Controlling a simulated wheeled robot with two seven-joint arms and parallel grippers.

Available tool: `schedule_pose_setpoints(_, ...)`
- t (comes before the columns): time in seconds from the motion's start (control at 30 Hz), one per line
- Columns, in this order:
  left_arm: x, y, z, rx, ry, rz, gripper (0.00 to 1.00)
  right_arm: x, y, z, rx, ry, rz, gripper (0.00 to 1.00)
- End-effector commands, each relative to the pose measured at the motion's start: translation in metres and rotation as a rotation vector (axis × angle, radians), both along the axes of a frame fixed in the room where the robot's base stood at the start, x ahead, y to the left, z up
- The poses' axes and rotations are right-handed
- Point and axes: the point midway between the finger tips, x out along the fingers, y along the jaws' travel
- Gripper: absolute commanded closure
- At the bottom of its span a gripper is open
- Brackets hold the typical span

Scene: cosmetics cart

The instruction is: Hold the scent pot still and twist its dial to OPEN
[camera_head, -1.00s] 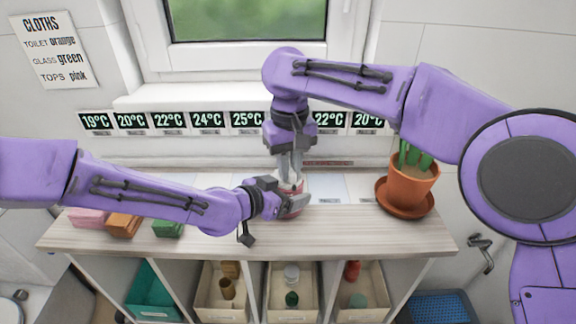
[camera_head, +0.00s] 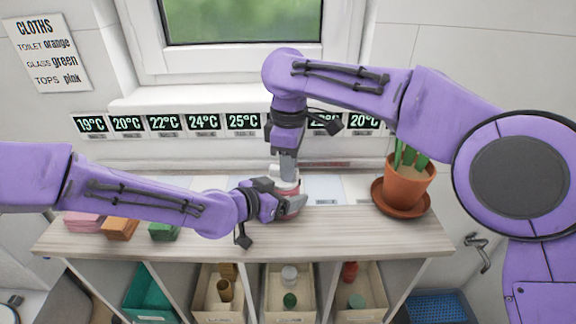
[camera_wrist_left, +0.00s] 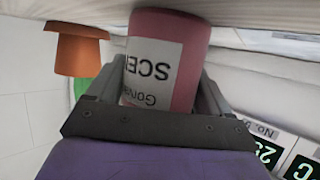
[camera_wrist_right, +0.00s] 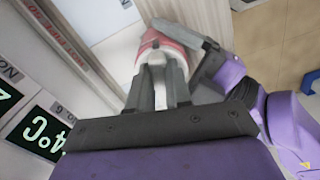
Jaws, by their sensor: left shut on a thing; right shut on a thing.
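The scent pot stands upright on the shelf top, with a red-pink body and a pale top, mostly covered by my grippers in the head view (camera_head: 288,187). In the left wrist view its body (camera_wrist_left: 168,60) shows a white label, upside down there, reading "SCE…". My left gripper (camera_head: 290,206) is shut around the body from the left side. My right gripper (camera_head: 287,172) points down from above and is shut on the pale dial (camera_wrist_right: 165,60) on top. The dial's marks are too small or hidden to read.
A potted plant (camera_head: 407,185) on a saucer stands to the right on the shelf top (camera_head: 350,232). Folded pink, orange and green cloths (camera_head: 120,228) lie at the left. Temperature displays (camera_head: 203,122) line the wall behind. Bins with small items sit below.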

Motion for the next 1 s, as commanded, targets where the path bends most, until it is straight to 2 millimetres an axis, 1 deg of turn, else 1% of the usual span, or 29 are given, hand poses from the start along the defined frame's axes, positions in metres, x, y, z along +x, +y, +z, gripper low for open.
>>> schedule_pose_setpoints(0.2, 0.0, 0.0003, 0.0001, 0.0, 0.0, 0.001, 0.65, 0.0026, -0.0017, 0.0007, -0.001, -0.003, 0.131, 1.0)
schedule_pose_setpoints(0.4, -0.0001, 0.0002, 0.0001, -0.001, 0.001, 0.0, 0.65, 0.0036, -0.0021, 0.0008, -0.003, -0.004, 0.206, 1.0)
schedule_pose_setpoints(0.6, -0.0001, 0.0002, 0.0, -0.001, 0.001, 0.0, 0.65, 0.0041, -0.0025, 0.0008, -0.003, -0.003, 0.238, 1.0)
schedule_pose_setpoints(1.0, -0.0003, 0.0003, -0.0002, 0.0, 0.001, 0.0, 0.65, 0.0043, -0.0028, 0.0009, -0.004, -0.004, 0.243, 1.0)
